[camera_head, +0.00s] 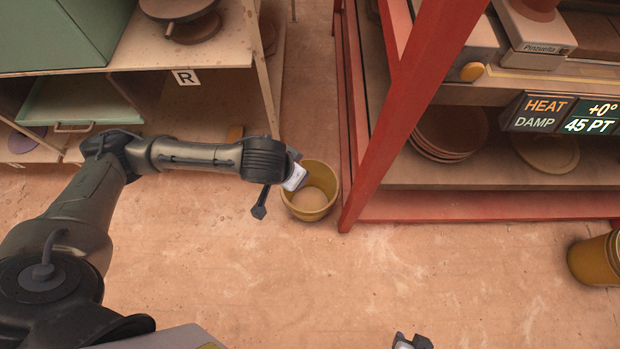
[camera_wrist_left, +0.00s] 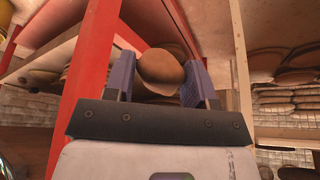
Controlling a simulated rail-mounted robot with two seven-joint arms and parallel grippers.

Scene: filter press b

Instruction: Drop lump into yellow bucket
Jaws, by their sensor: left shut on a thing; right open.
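The yellow bucket (camera_head: 331,207) stands upright on the floor beside the red rack post in the head view. Its inside shows a sandy-coloured bottom. My left arm reaches in from the left, and the pale body of my left gripper is at the bucket's left rim; its fingers cannot be made out there. In the left wrist view, my left gripper (camera_wrist_left: 158,80) is shut on a rounded brown lump (camera_wrist_left: 160,66), held between its two purple-grey fingers. My right gripper (camera_head: 412,342) shows only its tips at the bottom edge of the head view, open; nothing is seen in it.
A red-framed rack (camera_head: 400,110) with stacked plates stands right of the bucket. A wooden shelf unit (camera_head: 205,85) marked R stands at the left. More yellow buckets (camera_head: 592,260) are at the far right. The floor in front is clear.

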